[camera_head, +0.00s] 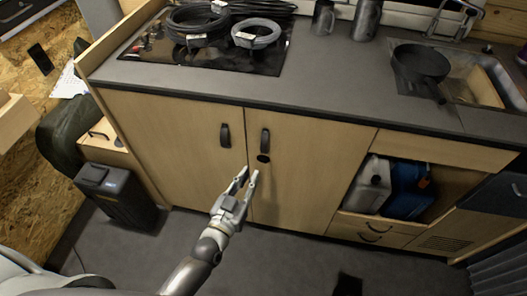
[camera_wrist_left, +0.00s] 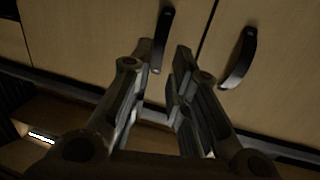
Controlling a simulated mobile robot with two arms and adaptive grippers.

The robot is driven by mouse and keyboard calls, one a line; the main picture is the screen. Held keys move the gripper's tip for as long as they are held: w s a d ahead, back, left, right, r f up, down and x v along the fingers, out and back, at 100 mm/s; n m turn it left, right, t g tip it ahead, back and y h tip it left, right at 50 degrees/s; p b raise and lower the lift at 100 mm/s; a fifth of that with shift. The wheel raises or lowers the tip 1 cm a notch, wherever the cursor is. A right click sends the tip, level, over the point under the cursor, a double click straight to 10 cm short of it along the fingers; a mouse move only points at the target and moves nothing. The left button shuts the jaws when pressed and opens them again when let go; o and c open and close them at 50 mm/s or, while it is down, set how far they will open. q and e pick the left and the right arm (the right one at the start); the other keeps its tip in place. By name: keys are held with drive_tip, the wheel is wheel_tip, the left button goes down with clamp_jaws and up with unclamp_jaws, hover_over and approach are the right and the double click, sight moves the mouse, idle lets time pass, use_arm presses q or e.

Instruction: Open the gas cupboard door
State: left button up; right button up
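Two shut light-wood cupboard doors stand side by side under the grey worktop: a left door (camera_head: 180,140) and a right door (camera_head: 305,170). Nothing readable marks either as the gas cupboard. My left gripper (camera_head: 244,179) is open and empty, below the handles near the gap between the doors. In the left wrist view its fingers (camera_wrist_left: 160,75) are apart, and two dark handles show beyond them. My right gripper is out of view.
Cables (camera_head: 210,22) lie on the hob, and a pan (camera_head: 420,65) sits by the sink at right. Canisters (camera_head: 370,185) stand in an open compartment right of the doors. A black box (camera_head: 115,195) stands on the floor at left.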

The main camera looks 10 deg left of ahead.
sight(263, 151)
use_arm(q)
drive_tip(key=w, duration=0.3)
drive_tip(key=w+d, duration=0.1)
drive_tip(key=w, duration=0.3)
drive_tip(key=w+d+r, duration=0.1)
drive_tip(key=w, duration=0.2)
drive_tip(key=shift+w, duration=0.4)
drive_tip(key=shift+c, duration=0.2)
clamp_jaws()
